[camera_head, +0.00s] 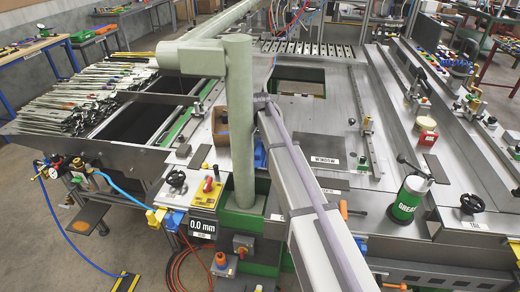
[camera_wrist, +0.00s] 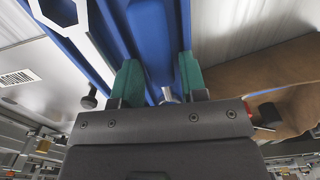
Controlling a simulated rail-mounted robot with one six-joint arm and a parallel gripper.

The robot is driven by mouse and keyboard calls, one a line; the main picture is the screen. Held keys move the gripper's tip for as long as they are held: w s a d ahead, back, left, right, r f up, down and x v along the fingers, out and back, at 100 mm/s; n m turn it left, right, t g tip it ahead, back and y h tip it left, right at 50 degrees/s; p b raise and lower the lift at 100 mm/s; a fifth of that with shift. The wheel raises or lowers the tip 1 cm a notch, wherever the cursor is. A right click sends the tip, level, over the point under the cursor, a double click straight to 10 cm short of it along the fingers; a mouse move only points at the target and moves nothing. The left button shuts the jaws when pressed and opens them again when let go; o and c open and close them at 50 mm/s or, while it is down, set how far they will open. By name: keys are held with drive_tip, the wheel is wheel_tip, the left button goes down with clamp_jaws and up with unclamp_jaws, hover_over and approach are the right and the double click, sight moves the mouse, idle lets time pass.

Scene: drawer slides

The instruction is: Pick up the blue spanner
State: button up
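In the wrist view, my gripper (camera_wrist: 162,78) has two green fingertips set apart. A long blue piece (camera_wrist: 152,35) runs between them from the top of the picture. It may be the blue spanner, but its ends do not show clearly. I cannot tell whether the fingertips press on it. A small metal tip shows between the fingers. In the head view, my arm reaches up from the bottom centre, and its gripper is hidden. A blue part (camera_head: 260,153) shows beside the arm, only partly visible.
A brown surface (camera_wrist: 275,80) is at right. In the head view, a pale green post (camera_head: 240,120) stands close left of my arm. A green cylinder (camera_head: 408,198) stands on the right bench.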

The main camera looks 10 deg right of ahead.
sight(260, 145)
clamp_jaws()
drive_tip(key=shift+r, duration=0.1)
wheel_tip(260, 145, up, 4)
drive_tip(key=p, duration=0.3)
drive_tip(key=shift+f+p, duration=0.2)
drive_tip(key=shift+p, duration=0.2)
drive_tip(key=s+d, duration=0.2)
drive_tip(key=d, duration=0.3)
drive_tip(key=s+d, duration=0.2)
drive_tip(key=d, duration=0.4)
drive_tip(key=s+d, duration=0.2)
drive_tip(key=d, duration=0.3)
drive_tip(key=shift+s+d+f, duration=0.15)
drive_tip(key=shift+s+d, duration=0.2)
drive_tip(key=shift+s, duration=0.05)
drive_tip(key=shift+c, duration=1.1)
unclamp_jaws()
clamp_jaws()
